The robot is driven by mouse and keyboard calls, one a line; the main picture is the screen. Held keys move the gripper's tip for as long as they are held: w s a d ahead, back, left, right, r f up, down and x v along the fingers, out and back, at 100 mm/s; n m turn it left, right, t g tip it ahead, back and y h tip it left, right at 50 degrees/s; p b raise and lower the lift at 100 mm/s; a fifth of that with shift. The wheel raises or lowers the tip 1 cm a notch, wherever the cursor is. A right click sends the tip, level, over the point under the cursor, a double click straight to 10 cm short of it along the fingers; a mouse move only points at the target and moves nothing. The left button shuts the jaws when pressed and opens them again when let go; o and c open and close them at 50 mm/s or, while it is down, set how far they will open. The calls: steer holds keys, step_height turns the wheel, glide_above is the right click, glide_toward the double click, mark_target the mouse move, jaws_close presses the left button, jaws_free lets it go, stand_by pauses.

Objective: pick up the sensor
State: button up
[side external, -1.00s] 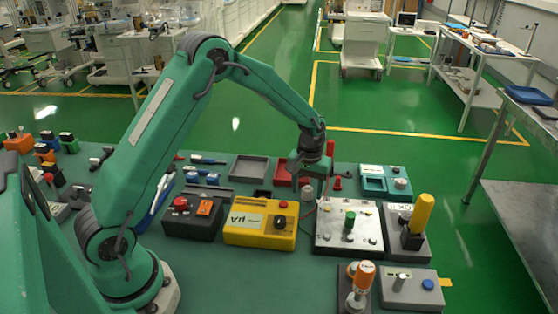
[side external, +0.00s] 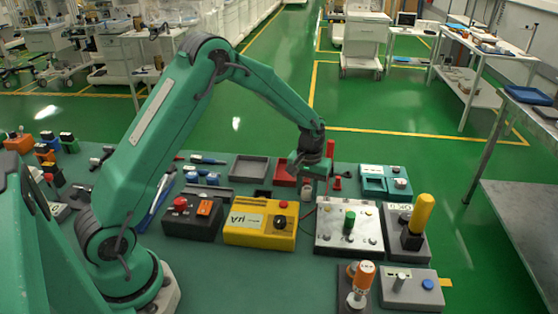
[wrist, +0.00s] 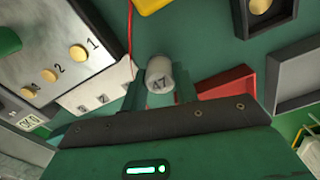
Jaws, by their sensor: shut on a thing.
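The sensor looks to be a small pale grey cylinder marked "47" (wrist: 159,72). In the wrist view it sits between the two green fingers of my gripper (wrist: 158,97), which is shut on it. In the side external view the cylinder (side external: 307,192) is low beside the fingers of my gripper (side external: 313,183), behind the yellow box. I cannot tell whether it touches the mat. Its lower part is hidden by the fingers in the wrist view.
A red tray (side external: 284,176) and a grey tray (side external: 249,168) lie behind. The yellow box (side external: 260,223) is in front to the left, the silver button panel (side external: 348,228) in front to the right. A thin red wire (wrist: 130,28) runs near the cylinder.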

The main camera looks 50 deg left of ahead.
mark_target(308, 188)
steer(key=shift+r, duration=0.1)
steer(key=shift+r, duration=0.45)
step_height(308, 188, up, 3)
steer(key=shift+d+r, duration=0.1)
steer(key=shift+r, duration=0.05)
steer(key=s+d+r, duration=0.5)
steer(key=d+r, duration=0.1)
steer(key=d, duration=0.4)
steer(key=shift+s+d+r, duration=0.15)
steer(key=shift+r, duration=0.15)
steer(key=s+a, duration=0.7)
steer(key=s, duration=0.1)
steer(key=w+a+f, duration=0.1)
steer(key=a+f, duration=0.1)
steer(key=a, duration=0.1)
steer(key=w+a+f, duration=0.1)
steer(key=a+f, duration=0.1)
steer(key=a, duration=0.2)
steer(key=w+a+f, duration=0.1)
steer(key=a+f, duration=0.1)
steer(key=a, duration=0.2)
steer(key=shift+a+f, duration=0.1)
steer(key=shift+f, duration=2)
